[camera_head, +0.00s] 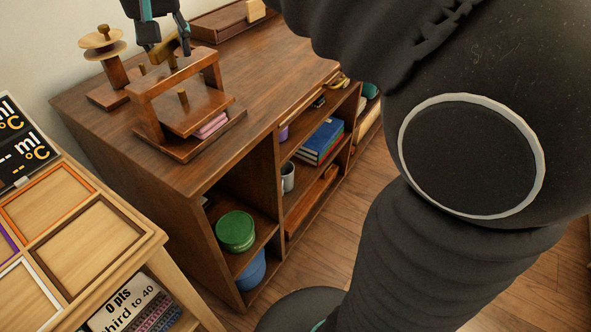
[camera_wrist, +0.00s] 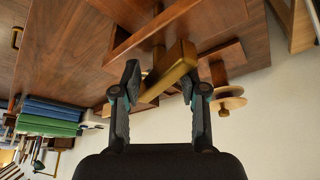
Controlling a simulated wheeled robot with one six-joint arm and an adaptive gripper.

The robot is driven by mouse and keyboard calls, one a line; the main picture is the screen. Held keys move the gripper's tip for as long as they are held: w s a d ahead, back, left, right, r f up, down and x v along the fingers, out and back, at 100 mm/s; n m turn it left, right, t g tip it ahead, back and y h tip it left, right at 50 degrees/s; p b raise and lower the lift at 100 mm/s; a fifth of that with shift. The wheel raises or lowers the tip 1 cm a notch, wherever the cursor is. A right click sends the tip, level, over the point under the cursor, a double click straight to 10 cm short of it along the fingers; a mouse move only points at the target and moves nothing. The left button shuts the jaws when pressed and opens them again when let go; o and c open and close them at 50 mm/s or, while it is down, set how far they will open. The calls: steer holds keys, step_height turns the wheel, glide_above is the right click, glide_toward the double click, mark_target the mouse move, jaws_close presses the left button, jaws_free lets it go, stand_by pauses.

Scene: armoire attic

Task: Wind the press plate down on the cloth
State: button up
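The wooden press (camera_head: 146,118) stands on the near end of the brown cabinet top, with an upright frame and a crossbar. Its press plate (camera_head: 187,118) lies inside the frame, with a folded pink cloth (camera_head: 213,127) showing under its right edge. A brass handle (camera_head: 166,51) sits above the crossbar. My gripper (camera_head: 168,46) points down over the press at this handle. In the wrist view the handle (camera_wrist: 170,70) lies slantwise between my two spread fingers (camera_wrist: 160,80). Whether a finger touches it is unclear. The cloth cannot be made out there.
A wooden spool stand (camera_head: 108,60) stands behind the press, and a wooden tray (camera_head: 225,22) lies farther along the top. Shelves below hold a green tin (camera_head: 236,231), books (camera_head: 321,141) and a mug (camera_head: 288,177). A lighter table (camera_head: 95,235) with framed squares stands at lower left.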

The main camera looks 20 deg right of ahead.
steer(key=n+y+b, duration=0.1)
steer(key=n, duration=0.2)
steer(key=shift+n+y, duration=0.3)
steer(key=shift+n, duration=0.1)
steer(key=n+y+b, duration=0.1)
steer(key=n, duration=0.3)
steer(key=shift+g+b, duration=0.4)
steer(key=n+g+y+b, duration=0.1)
steer(key=n, duration=0.3)
steer(key=shift+y, duration=0.3)
steer(key=n, duration=0.2)
steer(key=n+g+b, duration=0.1)
steer(key=n, duration=0.1)
steer(key=shift+g+y, duration=0.3)
steer(key=p+v, duration=0.4)
steer(key=v, duration=0.9)
steer(key=s+d+f+m+t+h, duration=0.1)
steer(key=s+d+f+m, duration=0.2)
steer(key=f, duration=0.7)
steer(key=s+d+f+m+t+h+p, duration=0.1)
steer(key=s+d+f+m+t+h, duration=0.1)
steer(key=s+f+m, duration=0.5)
steer(key=s+d+f+m+t+h, duration=0.1)
steer(key=s+d+f+m, duration=0.3)
steer(key=s+f, duration=0.5)
steer(key=shift+s+d+f+m, duration=0.25)
steer(key=shift+f+m, duration=0.25)
steer(key=shift+f, duration=1.5)
